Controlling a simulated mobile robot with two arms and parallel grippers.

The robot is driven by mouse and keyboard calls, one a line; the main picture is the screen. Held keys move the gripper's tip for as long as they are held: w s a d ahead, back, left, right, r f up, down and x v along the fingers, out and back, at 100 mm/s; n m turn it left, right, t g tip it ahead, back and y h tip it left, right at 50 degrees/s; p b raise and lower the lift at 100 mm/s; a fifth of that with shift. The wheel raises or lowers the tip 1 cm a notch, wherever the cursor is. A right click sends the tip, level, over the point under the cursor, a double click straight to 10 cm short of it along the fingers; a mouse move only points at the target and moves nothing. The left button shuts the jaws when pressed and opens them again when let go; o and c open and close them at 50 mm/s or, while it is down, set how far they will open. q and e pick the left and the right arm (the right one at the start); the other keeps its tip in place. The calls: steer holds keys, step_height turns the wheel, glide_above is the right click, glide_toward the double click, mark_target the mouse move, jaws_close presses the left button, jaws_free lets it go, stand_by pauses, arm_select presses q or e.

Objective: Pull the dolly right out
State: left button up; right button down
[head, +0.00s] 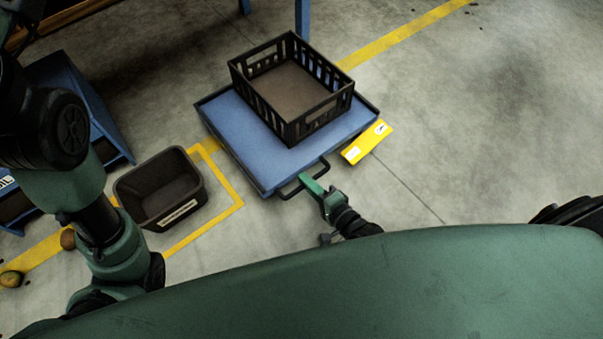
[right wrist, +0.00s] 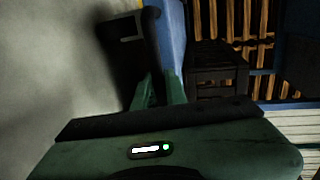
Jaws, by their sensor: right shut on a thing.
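The dolly (head: 228,128) is a low blue platform with a dark rim and a dark bar handle (head: 291,190) at its near edge. An empty black slatted crate (head: 318,122) stands on it. My right gripper (head: 312,184) is shut on the handle in the head view. In the right wrist view the green fingers (right wrist: 160,92) meet the dark handle bar (right wrist: 143,55), with the blue dolly edge (right wrist: 172,35) beyond. My left arm shows at the left of the head view, but its gripper is not visible.
A black bin (head: 160,188) stands left of the dolly by yellow floor tape (head: 215,226). A yellow sign (head: 366,142) is at the dolly's right side. Loose potatoes (head: 11,279) lie at lower left. A blue frame (head: 95,108) stands at left. Floor to the right is clear.

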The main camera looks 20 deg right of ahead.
steer(key=shift+s+d+f, duration=0.1)
steer(key=shift+s+d, duration=0.15)
steer(key=shift+s, duration=0.45)
steer(key=c, duration=1.5)
jaws_free()
steer(key=shift+d, duration=0.1)
steer(key=shift+o, duration=0.2)
